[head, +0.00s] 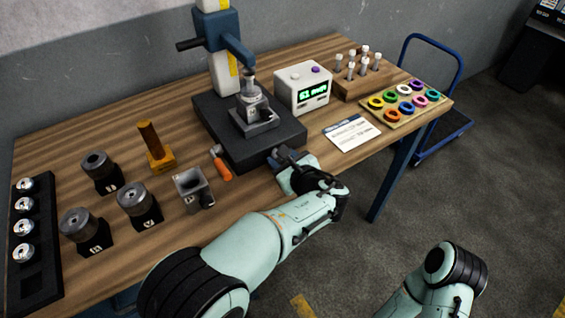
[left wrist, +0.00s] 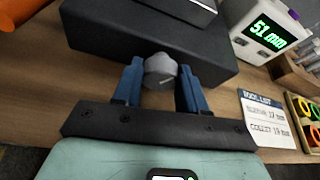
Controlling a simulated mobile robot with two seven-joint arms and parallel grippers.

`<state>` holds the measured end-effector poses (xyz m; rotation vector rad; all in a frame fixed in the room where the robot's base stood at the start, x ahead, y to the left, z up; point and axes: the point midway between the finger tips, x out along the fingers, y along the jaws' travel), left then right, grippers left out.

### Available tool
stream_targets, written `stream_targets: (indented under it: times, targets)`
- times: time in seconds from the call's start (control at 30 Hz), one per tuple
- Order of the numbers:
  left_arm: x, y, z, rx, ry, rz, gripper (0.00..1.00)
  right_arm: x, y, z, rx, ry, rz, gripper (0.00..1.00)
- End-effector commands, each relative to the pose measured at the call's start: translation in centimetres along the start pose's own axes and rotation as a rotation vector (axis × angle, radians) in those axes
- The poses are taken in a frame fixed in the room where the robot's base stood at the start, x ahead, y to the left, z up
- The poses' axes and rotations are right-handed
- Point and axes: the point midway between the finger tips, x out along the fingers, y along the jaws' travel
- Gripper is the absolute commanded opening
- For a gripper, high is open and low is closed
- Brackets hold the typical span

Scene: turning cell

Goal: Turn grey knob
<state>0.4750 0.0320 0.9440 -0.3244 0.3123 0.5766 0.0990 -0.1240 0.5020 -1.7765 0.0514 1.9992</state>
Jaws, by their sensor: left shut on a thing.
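The grey knob (left wrist: 160,72) sits on the front face of the black machine base (left wrist: 150,35), with a pale pointer line on it. My left gripper (left wrist: 160,82) is shut on it, one blue finger on each side. In the head view my left gripper (head: 282,156) is at the front right edge of the black base (head: 215,140) and mostly hides the knob. The white display box (head: 303,88) shows a green reading, 51 mm in the left wrist view (left wrist: 264,31). My right arm shows at the lower right, its gripper out of view.
A blue press column (head: 218,50) and metal fixture (head: 252,112) stand on the base. An orange-handled tool (head: 221,165) lies left of it. A white card (head: 352,133), coloured-ring tray (head: 430,108) and wooden peg block (head: 355,85) are right. Several grey cylinders in black holders (head: 83,231) stand left.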

Motion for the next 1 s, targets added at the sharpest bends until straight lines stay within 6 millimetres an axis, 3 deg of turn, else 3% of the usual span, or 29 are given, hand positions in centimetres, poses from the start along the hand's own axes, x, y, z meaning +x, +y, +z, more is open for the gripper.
stream_targets:
  times: [0.3,0.8,0.83,0.87,0.9,1.0]
  targets:
    - [0.02,0.13,-0.16,-0.111,0.001,-0.047,0.11,1.34,0.16,-0.83,-0.003,0.022,-0.005,0.43]
    - [-0.03,0.11,-0.08,-0.130,0.001,-0.054,0.11,1.42,0.16,-0.93,-0.003,0.025,-0.006,0.43]
    - [-0.03,0.11,-0.08,-0.130,0.001,-0.054,0.48,1.42,0.16,-0.93,-0.003,0.025,-0.006,0.43]
    - [-0.03,0.11,-0.08,-0.129,0.001,-0.054,0.58,1.42,0.16,-0.93,-0.003,0.025,-0.006,0.43]
    - [-0.03,0.11,-0.07,-0.129,0.001,-0.054,0.67,1.43,0.16,-0.93,-0.003,0.025,-0.006,0.43]
    - [-0.03,0.11,-0.06,-0.129,0.000,-0.054,0.67,1.43,0.17,-0.92,-0.003,0.025,-0.006,0.43]
